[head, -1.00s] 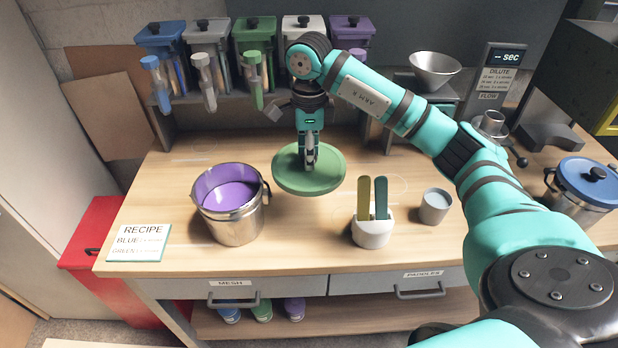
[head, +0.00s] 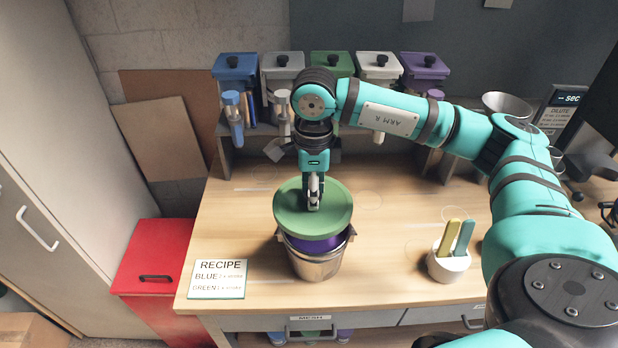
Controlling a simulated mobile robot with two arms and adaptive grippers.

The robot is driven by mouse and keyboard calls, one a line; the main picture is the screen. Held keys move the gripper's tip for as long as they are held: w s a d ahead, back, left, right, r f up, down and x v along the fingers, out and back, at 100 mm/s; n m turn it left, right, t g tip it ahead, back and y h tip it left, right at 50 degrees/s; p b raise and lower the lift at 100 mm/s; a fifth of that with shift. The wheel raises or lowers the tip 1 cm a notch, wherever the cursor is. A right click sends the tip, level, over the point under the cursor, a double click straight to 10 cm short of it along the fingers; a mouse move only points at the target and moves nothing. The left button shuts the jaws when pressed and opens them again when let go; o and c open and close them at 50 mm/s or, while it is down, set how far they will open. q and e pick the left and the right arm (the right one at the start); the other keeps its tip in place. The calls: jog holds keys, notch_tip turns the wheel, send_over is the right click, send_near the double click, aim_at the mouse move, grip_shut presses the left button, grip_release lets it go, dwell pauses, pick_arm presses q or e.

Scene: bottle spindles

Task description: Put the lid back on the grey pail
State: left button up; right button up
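The pail (head: 316,268) is metallic grey with purple inside and stands upright near the front of the bench. The round green lid (head: 335,213) is over the pail and hides most of its opening. A purple strip shows between the lid's front edge and the pail's rim, so the lid looks held above it, slightly toward the back. My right gripper (head: 314,194) points down and is shut at the lid's centre, on its grip, which the fingers hide. My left gripper is not in view.
A recipe card (head: 219,279) lies left of the pail. A white holder (head: 448,264) with two paddles stands to the right. Several coloured dispensers (head: 236,68) line the back. A red bin (head: 155,265) stands on the floor at left. The bench between pail and holder is clear.

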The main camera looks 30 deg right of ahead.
jog(key=shift+s+d+f+b, duration=0.4)
jog(key=shift+s+d+f, duration=0.15)
jog(key=shift+f, duration=0.25)
jog(key=shift+w+f, duration=0.1)
jog(key=shift+f, duration=0.25)
jog(key=f+b, duration=0.1)
jog(key=f, duration=0.1)
jog(key=f+b, duration=0.2)
jog(key=shift+w+a, duration=0.2)
pick_arm(q)
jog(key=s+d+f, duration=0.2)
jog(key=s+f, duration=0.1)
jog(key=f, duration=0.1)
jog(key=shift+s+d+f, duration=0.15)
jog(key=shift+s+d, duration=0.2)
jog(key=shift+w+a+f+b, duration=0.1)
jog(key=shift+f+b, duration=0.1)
jog(key=shift+b, duration=0.15)
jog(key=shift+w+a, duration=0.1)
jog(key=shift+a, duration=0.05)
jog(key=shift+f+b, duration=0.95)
pick_arm(e)
jog(key=shift+f, duration=0.15)
dwell(0.3)
